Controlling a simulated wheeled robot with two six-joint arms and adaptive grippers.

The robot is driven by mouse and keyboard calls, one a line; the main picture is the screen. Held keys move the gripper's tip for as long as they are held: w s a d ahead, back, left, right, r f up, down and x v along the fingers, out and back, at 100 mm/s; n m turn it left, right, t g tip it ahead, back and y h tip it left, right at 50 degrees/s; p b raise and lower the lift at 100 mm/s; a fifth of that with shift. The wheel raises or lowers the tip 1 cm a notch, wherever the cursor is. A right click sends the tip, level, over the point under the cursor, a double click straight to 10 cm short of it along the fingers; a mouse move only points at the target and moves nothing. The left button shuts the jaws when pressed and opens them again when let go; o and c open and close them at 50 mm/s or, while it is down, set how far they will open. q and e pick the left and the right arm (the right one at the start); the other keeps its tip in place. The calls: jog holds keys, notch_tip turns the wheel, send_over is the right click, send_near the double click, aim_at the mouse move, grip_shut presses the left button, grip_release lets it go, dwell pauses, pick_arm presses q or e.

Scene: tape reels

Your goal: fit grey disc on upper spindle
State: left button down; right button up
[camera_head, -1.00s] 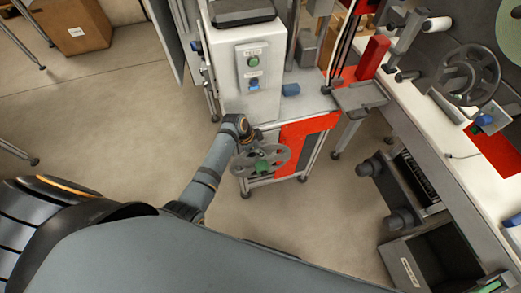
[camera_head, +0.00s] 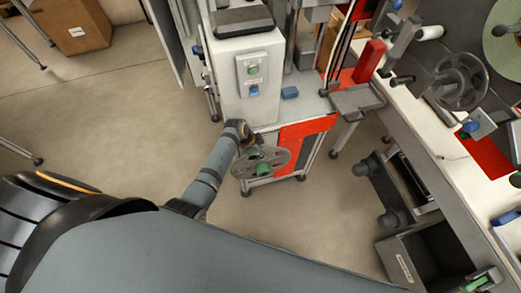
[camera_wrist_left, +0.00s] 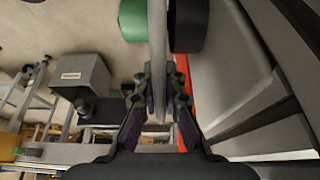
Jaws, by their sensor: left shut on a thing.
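The grey disc (camera_head: 275,162), a spoked reel with a green hub (camera_head: 263,169), hangs in my left gripper (camera_head: 248,144) in front of the white cabinet. In the left wrist view the disc shows edge-on (camera_wrist_left: 157,55) between the two fingers of my left gripper (camera_wrist_left: 158,95), which is shut on its rim. The green hub part (camera_wrist_left: 133,20) sticks out on one side and a black round part (camera_wrist_left: 188,25) on the other. At the right, the machine carries a dark spoked reel (camera_head: 458,82) and a pale green roll (camera_head: 503,38). I cannot make out a bare upper spindle. My right gripper is not in view.
The white cabinet (camera_head: 235,85) and a red panel (camera_head: 300,135) stand just beyond the disc. A grey tray (camera_head: 357,100) and a white bench edge (camera_head: 420,140) lie to the right. An open grey bin (camera_head: 400,262) is on the floor. Open floor (camera_head: 100,110) lies to the left.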

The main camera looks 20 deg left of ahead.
pick_arm(q)
jog(key=s+d+p, duration=0.4)
jog(key=s, duration=0.3)
jog(key=shift+d, duration=0.4)
jog(key=shift+r, duration=0.1)
